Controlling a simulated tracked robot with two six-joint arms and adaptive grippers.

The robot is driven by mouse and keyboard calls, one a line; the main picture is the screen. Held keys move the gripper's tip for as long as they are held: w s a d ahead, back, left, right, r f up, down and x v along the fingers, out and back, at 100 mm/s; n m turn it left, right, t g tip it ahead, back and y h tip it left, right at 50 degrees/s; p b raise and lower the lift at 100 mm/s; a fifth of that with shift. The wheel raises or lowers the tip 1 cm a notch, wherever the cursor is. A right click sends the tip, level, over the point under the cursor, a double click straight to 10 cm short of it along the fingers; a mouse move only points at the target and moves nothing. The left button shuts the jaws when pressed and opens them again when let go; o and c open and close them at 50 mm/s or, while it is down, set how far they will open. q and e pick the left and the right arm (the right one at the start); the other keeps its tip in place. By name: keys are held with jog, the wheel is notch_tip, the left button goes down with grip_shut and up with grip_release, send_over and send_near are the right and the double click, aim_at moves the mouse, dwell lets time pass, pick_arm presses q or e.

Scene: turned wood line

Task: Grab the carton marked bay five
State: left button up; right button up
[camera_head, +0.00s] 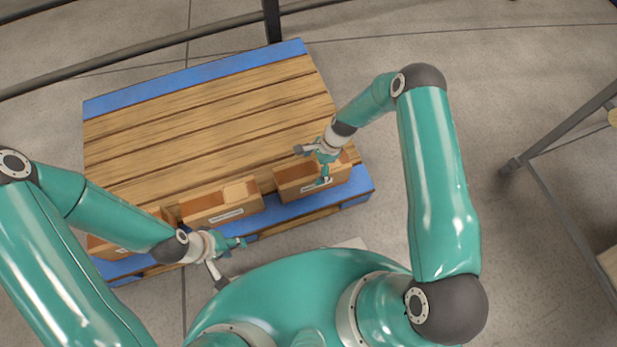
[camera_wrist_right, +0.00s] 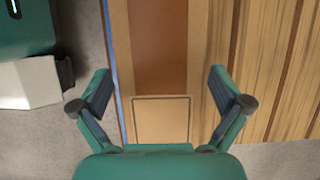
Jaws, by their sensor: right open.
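In the right wrist view a carton (camera_wrist_right: 160,45) lies between the spread fingers (camera_wrist_right: 160,95). My left gripper (camera_head: 232,263) is open and empty by the pallet's near edge; its arm partly covers the left carton.
The wooden pallet (camera_head: 200,120) has blue edges and bare slats behind the cartons. A dark rail (camera_head: 130,50) runs behind it, with a post at its far edge. A metal-framed stand (camera_head: 560,130) is at the right. A white object (camera_wrist_right: 30,82) sits left in the wrist view.

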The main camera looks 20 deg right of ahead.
jog(key=shift+a+f, duration=0.15)
jog(key=shift+f, duration=0.2)
jog(key=c, duration=1.6)
jog(key=shift+r, duration=0.1)
jog(key=shift+c, duration=0.2)
